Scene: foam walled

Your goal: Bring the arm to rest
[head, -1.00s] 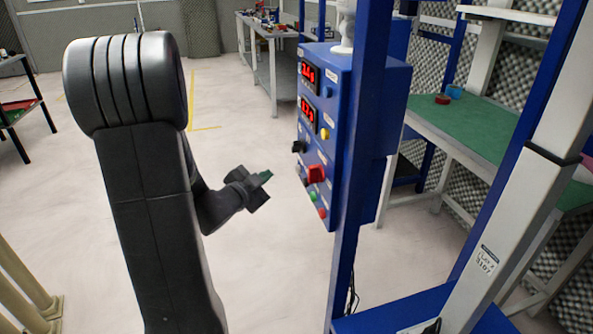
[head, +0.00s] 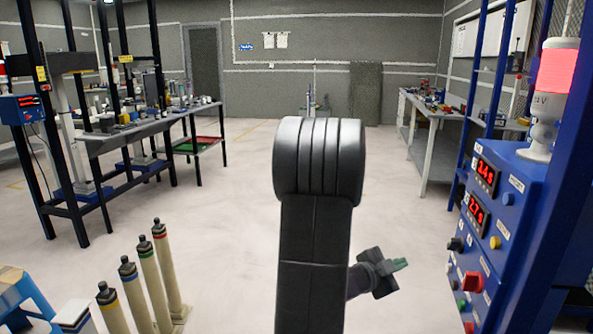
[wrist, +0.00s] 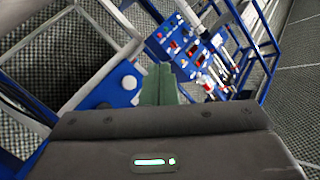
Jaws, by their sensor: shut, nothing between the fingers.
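My gripper (head: 399,265) shows in the head view at the end of my dark arm, low and right of the middle. Its green fingers are together, with nothing between them, and point right. In the wrist view the shut green fingers (wrist: 160,84) point up the picture toward a blue control panel. The gripper is apart from everything around it.
The blue control panel (head: 507,218) with red displays, knobs and buttons stands at the right, a lit red beacon (head: 558,68) on top. Several beige posts (head: 168,270) stand front left. Workbenches (head: 120,133) stand back left, another bench (head: 430,140) back right. Open floor lies between.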

